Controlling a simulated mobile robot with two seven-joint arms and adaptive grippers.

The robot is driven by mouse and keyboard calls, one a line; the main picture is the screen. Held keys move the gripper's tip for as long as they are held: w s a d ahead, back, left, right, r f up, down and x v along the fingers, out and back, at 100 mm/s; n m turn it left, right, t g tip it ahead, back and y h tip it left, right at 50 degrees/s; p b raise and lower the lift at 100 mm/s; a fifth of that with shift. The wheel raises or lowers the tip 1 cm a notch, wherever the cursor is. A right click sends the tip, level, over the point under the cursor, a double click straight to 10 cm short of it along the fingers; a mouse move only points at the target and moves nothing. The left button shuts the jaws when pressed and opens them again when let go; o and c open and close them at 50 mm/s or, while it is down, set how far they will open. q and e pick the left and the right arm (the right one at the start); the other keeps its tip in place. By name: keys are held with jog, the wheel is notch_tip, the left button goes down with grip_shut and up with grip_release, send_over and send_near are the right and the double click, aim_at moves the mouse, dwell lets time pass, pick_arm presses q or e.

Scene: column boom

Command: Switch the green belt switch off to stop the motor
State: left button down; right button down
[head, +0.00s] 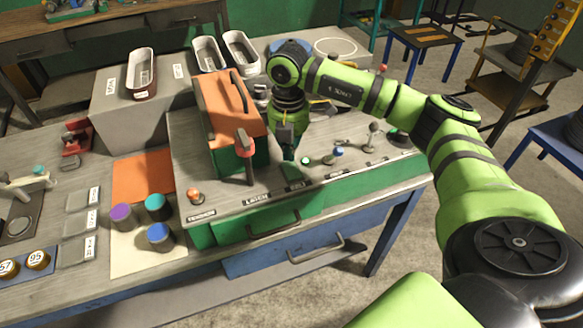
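My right arm reaches in from the right, and its gripper (288,148) points down over the grey-topped control box (230,200), just right of the orange-topped housing. Its dark fingers look close together, but I cannot tell whether they are open or shut. A small switch with a green tip (305,160) stands just right of the fingertips, behind a row of labels. I cannot tell whether the fingers touch it or which way it is set. The nearby label is too small to read surely. My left gripper is not in view.
The orange housing (222,105) and a red-handled lever (244,150) stand left of the gripper. A blue-tipped switch (338,152) and a grey-knobbed lever (372,132) stand to the right. An orange TENSION knob (195,196) is at front left. Coloured cylinders (156,207) stand further left.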

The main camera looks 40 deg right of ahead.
aim_at(289, 165)
jog(key=shift+f+b, duration=0.9)
jog(key=shift+f, duration=0.3)
dwell(0.4)
jog(key=shift+r, duration=0.1)
jog(key=shift+r+p, duration=2.55)
jog(key=shift+r, duration=0.95)
